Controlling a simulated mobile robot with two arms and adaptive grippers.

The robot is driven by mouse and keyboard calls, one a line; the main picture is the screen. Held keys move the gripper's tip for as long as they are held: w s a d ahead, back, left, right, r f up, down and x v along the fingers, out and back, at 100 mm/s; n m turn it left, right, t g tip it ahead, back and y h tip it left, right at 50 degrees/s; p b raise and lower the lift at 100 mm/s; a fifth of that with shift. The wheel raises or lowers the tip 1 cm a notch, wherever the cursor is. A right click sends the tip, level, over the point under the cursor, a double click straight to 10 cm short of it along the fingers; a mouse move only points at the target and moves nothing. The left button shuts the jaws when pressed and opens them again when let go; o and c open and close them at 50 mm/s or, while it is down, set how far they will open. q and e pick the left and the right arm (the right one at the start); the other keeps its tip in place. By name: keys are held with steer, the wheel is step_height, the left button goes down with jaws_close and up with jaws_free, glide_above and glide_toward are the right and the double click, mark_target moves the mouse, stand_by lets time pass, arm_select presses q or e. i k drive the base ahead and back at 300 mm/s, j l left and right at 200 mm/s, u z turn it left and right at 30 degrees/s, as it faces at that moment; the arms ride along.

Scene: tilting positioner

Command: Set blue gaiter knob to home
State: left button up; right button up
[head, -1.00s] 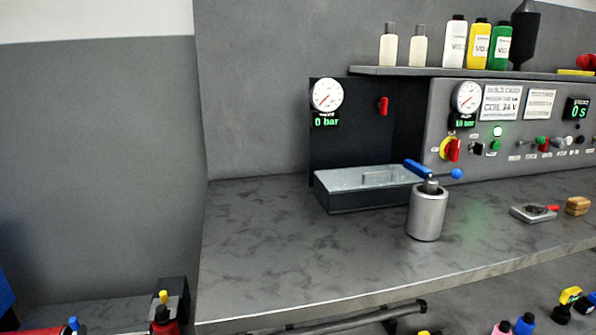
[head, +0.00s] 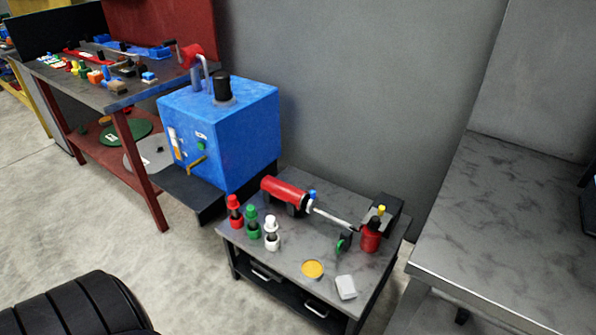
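No knob can be told for sure as the blue gaiter knob. A small blue top (head: 312,194) shows on the low grey cabinet, partly hidden behind the end of a red cylinder (head: 283,190) with a pale rod; I cannot see whether it has a gaiter or which way it leans. Neither of my grippers is in view.
The low cabinet (head: 290,258) also bears a yellow disc (head: 313,269), a pale block (head: 345,287) and a red bottle-like part (head: 370,236). A blue box machine (head: 235,130) stands left of it, a grey workbench (head: 500,240) right. Open floor (head: 150,255) lies in front.

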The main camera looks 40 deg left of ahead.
mark_target(314, 199)
steer(key=u, duration=1.1)
